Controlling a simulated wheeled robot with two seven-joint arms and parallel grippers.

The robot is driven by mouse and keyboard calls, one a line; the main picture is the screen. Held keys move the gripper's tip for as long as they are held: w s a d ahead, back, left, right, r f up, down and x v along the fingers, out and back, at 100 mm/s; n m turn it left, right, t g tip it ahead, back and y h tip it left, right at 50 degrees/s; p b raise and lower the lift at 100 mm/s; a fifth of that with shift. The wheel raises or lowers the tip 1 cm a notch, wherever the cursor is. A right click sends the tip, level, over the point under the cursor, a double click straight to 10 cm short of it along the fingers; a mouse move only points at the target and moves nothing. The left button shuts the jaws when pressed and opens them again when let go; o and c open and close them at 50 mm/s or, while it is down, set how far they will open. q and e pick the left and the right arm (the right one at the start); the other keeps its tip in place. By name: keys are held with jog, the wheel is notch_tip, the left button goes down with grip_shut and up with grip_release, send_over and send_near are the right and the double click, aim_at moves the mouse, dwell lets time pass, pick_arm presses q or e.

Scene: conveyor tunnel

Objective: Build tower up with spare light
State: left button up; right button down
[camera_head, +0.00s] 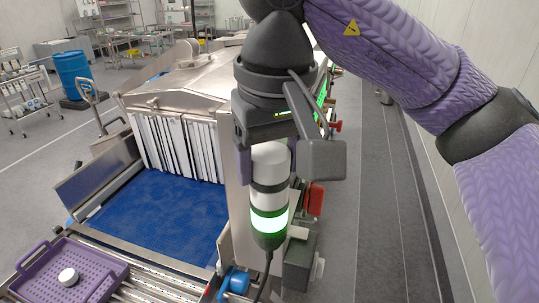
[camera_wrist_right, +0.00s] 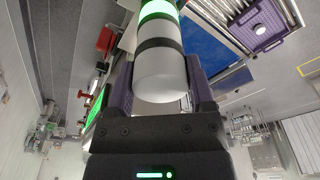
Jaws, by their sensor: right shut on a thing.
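The signal tower (camera_head: 268,222) stands upright at the right front corner of the tunnel machine, with a green segment lit near its bottom and pale segments with dark bands above. My right gripper (camera_head: 268,163) is above it, pointing down, shut on the top white segment (camera_head: 270,161). That segment also shows between the fingers in the right wrist view (camera_wrist_right: 162,78), in line with the segments below; whether it is fully seated I cannot tell. A small white round piece (camera_head: 68,277) lies in the purple tray (camera_head: 103,262) at lower left. My left gripper is not in view.
The steel tunnel (camera_head: 190,85) with white strip curtains and a blue conveyor belt (camera_head: 165,210) is left of the tower. A red part (camera_head: 315,199) and a grey box (camera_head: 298,262) sit close right of it. The floor further right is clear.

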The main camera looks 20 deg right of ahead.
aim_at(274, 159)
grip_release()
jog(key=r, duration=0.3)
jog(key=r+p, duration=0.1)
jog(key=r, duration=0.2)
jog(key=s+r+p, duration=0.1)
jog(key=r, duration=0.2)
jog(key=shift+r, duration=0.4)
jog(key=shift+s, duration=0.1)
